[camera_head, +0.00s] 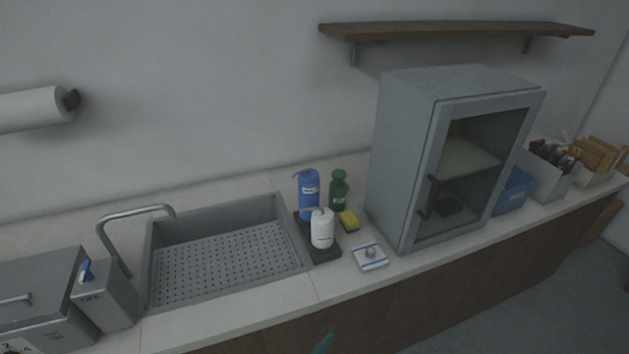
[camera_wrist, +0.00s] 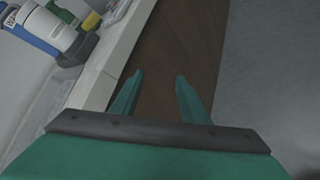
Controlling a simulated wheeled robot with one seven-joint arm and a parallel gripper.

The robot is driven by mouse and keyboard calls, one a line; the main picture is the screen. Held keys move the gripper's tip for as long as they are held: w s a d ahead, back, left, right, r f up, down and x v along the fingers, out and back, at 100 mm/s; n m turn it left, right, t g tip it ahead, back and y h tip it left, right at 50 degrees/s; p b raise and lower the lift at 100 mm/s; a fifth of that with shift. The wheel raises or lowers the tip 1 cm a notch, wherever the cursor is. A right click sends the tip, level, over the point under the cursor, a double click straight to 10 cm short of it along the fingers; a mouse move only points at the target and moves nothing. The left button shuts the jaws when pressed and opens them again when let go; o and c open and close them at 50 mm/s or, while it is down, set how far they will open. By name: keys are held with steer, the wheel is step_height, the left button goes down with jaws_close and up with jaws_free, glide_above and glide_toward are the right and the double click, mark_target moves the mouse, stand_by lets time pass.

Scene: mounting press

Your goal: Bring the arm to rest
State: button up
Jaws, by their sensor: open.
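My gripper (camera_wrist: 157,88) shows in the wrist view with its two green fingers spread apart and nothing between them. It is out in front of the brown cabinet face below the counter edge. In the head view only a small green tip of my gripper (camera_head: 324,344) shows at the bottom edge, apart from the counter. The rest of my arm is out of the head view.
The floor in front is clear.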

steer(key=s+a+f+m+t+y, duration=0.1)
steer(key=s+a+f+m+y, duration=0.2)
steer(key=s, duration=0.4)
steer(key=s+a+f+m+t+y, duration=0.1)
steer(key=s+m+y, duration=0.1)
steer(key=s+m, duration=0.35)
steer(key=s+r+m+t+y, duration=0.1)
steer(key=s+r+m+t, duration=0.1)
steer(key=s+r+m, duration=0.7)
steer(key=s+m, duration=0.3)
steer(key=shift+s+a+r, duration=0.25)
steer(key=shift+s+a, duration=0.05)
steer(key=shift+a, duration=0.05)
